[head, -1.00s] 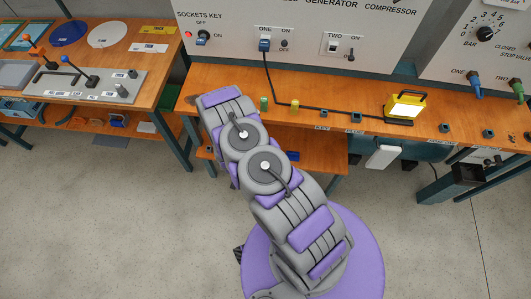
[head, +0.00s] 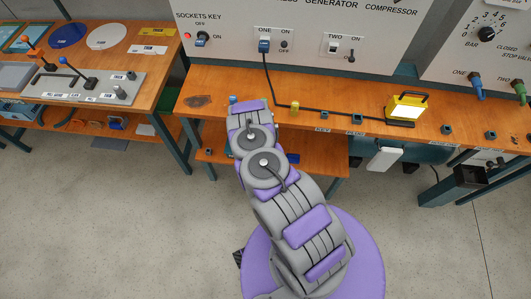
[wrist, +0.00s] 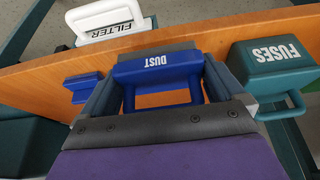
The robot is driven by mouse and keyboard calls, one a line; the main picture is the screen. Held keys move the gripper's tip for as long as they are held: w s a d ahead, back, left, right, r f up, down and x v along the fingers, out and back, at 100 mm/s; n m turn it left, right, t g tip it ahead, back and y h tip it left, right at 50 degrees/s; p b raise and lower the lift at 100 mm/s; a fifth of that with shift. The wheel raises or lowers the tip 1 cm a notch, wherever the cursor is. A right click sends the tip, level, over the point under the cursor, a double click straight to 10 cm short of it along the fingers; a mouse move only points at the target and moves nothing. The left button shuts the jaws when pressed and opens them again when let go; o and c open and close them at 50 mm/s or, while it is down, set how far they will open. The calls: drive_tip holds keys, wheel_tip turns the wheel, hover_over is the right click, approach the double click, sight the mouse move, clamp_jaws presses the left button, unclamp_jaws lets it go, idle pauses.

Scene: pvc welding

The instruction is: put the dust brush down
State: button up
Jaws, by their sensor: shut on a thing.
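The dust brush (wrist: 157,68) shows in the wrist view as a blue handle block with white DUST lettering. My gripper (wrist: 158,84) is shut on it, with a dark finger on each side. Brown wood shows below and around the brush; I cannot tell whether the brush touches it. In the head view my arm hides the gripper and most of what it holds, near the left end of the workbench (head: 355,98).
The wrist view shows a white FILTER holder (wrist: 103,22), a green FUSES box (wrist: 272,60) and a small blue piece (wrist: 82,88) at the left. In the head view a yellow cylinder (head: 295,107), a cable and a lit yellow lamp (head: 406,108) are on the bench.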

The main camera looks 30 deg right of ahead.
drive_tip(key=w+d, duration=0.1)
drive_tip(key=w, duration=0.1)
drive_tip(key=w+d, duration=0.2)
drive_tip(key=w+d+b, duration=0.1)
drive_tip(key=w, duration=0.1)
drive_tip(key=shift+w+d, duration=0.15)
drive_tip(key=shift+d, duration=0.1)
wheel_tip(320, 180, down, 4)
drive_tip(key=shift+r+b, duration=0.2)
drive_tip(key=shift+b, duration=0.55)
drive_tip(key=shift+r, duration=0.1)
drive_tip(key=shift+a+f, duration=0.1)
drive_tip(key=shift+f, duration=0.2)
drive_tip(key=o, duration=0.5)
drive_tip(key=shift+s, duration=0.3)
